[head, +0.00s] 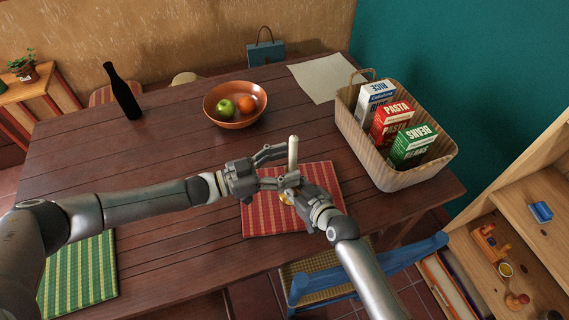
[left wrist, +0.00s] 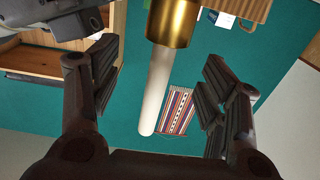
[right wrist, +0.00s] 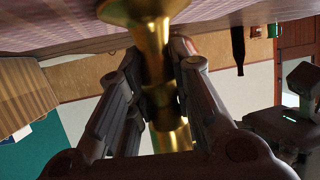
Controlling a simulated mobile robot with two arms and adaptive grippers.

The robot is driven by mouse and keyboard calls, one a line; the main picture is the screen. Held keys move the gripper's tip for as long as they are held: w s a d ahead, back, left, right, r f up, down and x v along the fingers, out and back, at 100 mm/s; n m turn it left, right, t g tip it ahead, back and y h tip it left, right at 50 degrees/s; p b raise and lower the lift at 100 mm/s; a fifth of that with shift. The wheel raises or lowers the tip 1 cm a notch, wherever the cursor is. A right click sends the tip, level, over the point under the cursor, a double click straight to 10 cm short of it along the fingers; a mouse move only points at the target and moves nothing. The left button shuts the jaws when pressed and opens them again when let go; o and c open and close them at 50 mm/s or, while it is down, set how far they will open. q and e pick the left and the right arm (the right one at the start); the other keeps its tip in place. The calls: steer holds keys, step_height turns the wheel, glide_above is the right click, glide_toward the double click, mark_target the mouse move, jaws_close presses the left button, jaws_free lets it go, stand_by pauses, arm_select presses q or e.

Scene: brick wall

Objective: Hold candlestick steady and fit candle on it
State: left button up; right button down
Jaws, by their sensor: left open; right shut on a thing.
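The white candle (head: 293,152) stands upright above the red striped mat. In the left wrist view the candle (left wrist: 156,90) meets the brass cup of the candlestick (left wrist: 173,22) and looks in line with it; how deep it sits is hidden. My left gripper (head: 285,167) is open, with its fingers apart on either side of the candle. My right gripper (right wrist: 156,68) is shut on the stem of the brass candlestick (right wrist: 148,20). In the head view the candlestick (head: 286,198) is mostly hidden by my right gripper; its foot is at the mat.
The red mat (head: 260,222) lies on the wooden table (head: 150,165). A basket (head: 394,176) of food boxes stands at the right. A bowl (head: 220,119) with fruit and a dark bottle (head: 121,92) stand farther back. The table's left middle is clear.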

mark_target(290, 144)
arm_select(q)
steer(key=shift+r, duration=0.1)
steer(key=shift+r, duration=3.75)
arm_select(e)
steer(key=c, duration=1.2)
jaws_free()
steer(key=shift+v, duration=3.8)
